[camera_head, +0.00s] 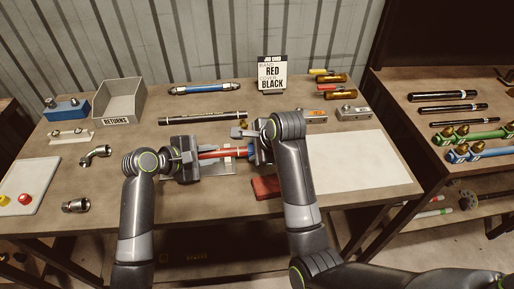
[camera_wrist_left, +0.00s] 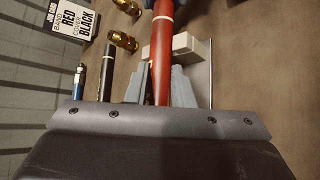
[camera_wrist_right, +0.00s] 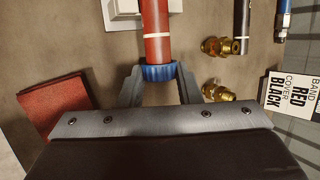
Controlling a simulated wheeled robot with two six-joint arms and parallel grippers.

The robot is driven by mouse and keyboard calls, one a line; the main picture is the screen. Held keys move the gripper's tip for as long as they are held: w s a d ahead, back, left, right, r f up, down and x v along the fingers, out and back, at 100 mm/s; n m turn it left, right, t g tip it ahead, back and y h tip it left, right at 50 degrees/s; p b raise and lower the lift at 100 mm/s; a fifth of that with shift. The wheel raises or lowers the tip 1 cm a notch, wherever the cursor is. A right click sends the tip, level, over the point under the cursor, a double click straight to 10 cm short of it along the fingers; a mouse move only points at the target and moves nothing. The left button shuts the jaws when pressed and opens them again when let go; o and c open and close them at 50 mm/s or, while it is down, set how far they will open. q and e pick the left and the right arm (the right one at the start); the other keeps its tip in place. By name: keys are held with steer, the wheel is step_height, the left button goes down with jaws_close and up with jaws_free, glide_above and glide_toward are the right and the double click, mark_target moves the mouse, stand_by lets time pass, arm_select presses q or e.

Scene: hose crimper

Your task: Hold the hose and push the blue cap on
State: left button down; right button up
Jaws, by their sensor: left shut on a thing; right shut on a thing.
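The red hose (camera_head: 213,154) lies level across the middle of the table, with a pale band near its right end. My left gripper (camera_head: 187,159) is shut on the hose; its fingers flank the hose in the left wrist view (camera_wrist_left: 160,88). The blue cap (camera_wrist_right: 160,73) is at the hose's right end, in line with it and touching it. How far the hose sits inside the cap is hidden. My right gripper (camera_wrist_right: 158,85) is shut on the blue cap. In the head view the right arm partly covers the cap (camera_head: 242,152).
A pale block fixture (camera_wrist_left: 186,43) stands beside the hose. A red pad (camera_head: 266,187) lies in front of my right gripper. Two brass fittings (camera_wrist_right: 218,93) lie nearby. Behind are a black hose (camera_head: 200,118), job card (camera_head: 272,75) and returns bin (camera_head: 118,108). The white mat (camera_head: 358,162) is bare.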

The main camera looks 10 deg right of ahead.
steer(key=shift+a, duration=0.4)
steer(key=o, duration=1)
steer(key=shift+v, duration=3.75)
arm_select(q)
steer(key=c, duration=1.2)
jaws_free()
steer(key=shift+o, duration=0.2)
